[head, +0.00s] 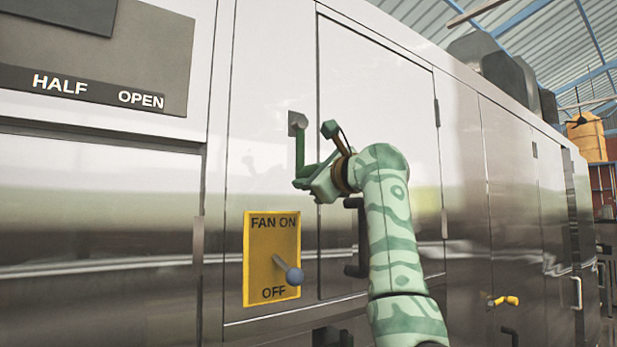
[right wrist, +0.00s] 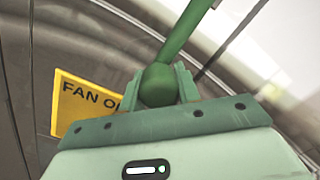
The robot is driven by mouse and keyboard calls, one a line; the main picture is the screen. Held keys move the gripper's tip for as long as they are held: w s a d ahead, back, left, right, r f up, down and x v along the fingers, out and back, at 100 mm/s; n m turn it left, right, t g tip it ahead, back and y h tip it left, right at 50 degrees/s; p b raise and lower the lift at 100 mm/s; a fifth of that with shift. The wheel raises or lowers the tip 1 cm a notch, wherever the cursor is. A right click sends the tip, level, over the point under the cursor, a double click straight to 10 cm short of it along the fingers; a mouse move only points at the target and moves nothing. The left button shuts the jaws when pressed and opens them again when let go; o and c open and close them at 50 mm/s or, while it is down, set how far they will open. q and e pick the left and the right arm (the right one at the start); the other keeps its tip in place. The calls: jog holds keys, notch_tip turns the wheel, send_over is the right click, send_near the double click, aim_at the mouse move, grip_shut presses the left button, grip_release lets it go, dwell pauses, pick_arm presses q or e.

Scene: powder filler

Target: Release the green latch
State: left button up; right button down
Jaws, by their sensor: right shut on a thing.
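The green latch (head: 300,146) is a green bar hanging down from a grey mount on the steel cabinet front, by the left edge of a door. In the right wrist view the latch (right wrist: 187,32) runs up from a round green knob. My right gripper (head: 304,181) is shut on the knob at the lower end of the latch. In the right wrist view the fingers of my right gripper (right wrist: 160,88) sit on either side of the knob. My left gripper is not in view.
A yellow fan switch plate (head: 258,278) with a grey-blue lever (head: 290,273) is just below my right gripper. A dark door handle (head: 361,237) is behind my right arm. Yellow knobs (head: 503,301) sit farther right along the cabinet.

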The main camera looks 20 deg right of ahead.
jog(key=shift+s+a+r, duration=0.1)
jog(key=shift+s+r, duration=0.05)
jog(key=shift+r, duration=0.25)
jog(key=c, duration=1.4)
grip_release()
jog(key=shift+c, duration=0.2)
jog(key=o, duration=0.4)
jog(key=shift+a, duration=0.1)
jog(key=shift+a+f, duration=0.1)
jog(key=shift+a, duration=0.15)
jog(key=shift+d, duration=0.1)
jog(key=shift+d+f, duration=0.15)
